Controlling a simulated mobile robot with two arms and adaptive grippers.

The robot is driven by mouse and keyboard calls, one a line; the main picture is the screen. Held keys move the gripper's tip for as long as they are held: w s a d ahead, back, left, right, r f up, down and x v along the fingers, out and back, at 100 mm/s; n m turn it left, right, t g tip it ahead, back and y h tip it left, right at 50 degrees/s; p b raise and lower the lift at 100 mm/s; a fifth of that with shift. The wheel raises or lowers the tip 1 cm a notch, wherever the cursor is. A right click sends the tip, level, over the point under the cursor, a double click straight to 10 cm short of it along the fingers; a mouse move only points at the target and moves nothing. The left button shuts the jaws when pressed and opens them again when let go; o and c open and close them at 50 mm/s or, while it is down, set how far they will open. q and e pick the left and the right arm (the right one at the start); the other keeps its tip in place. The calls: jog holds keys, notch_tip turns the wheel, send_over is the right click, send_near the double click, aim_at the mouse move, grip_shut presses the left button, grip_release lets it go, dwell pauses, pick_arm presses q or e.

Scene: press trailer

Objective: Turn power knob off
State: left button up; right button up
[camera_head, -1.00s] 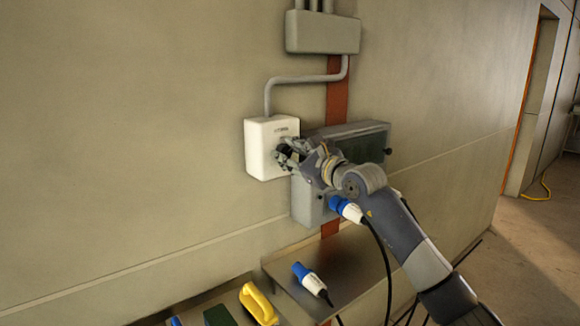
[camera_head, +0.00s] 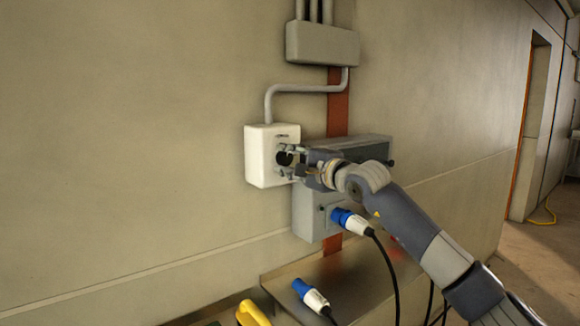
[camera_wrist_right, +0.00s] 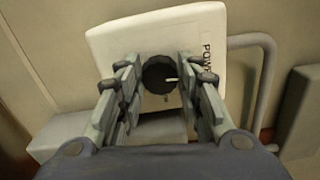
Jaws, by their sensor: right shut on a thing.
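The white power box (camera_head: 259,157) is mounted on the wall, and its face carries a round black knob (camera_head: 284,158). In the right wrist view the box (camera_wrist_right: 120,47) shows the word POWER, and the knob (camera_wrist_right: 158,76) has a light pointer mark toward the picture's right. My right gripper (camera_head: 287,158) is at the knob. In the right wrist view its two fingers (camera_wrist_right: 160,85) stand on either side of the knob and are shut on it. My left gripper is not in view.
A grey box (camera_head: 318,212) with a blue-and-white plug (camera_head: 349,222) sits below right. Another blue plug (camera_head: 310,294) lies on the metal shelf (camera_head: 345,270). A grey conduit (camera_head: 300,87) runs above. A yellow item (camera_head: 252,313) shows at the bottom.

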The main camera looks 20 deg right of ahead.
jog(key=shift+n, duration=0.6)
jog(key=shift+f, duration=0.1)
jog(key=o, duration=1.1)
jog(key=shift+a, duration=0.1)
jog(key=shift+c, duration=0.2)
jog(key=shift+s, duration=0.1)
jog(key=v, duration=1.1)
jog(key=shift+s, duration=0.4)
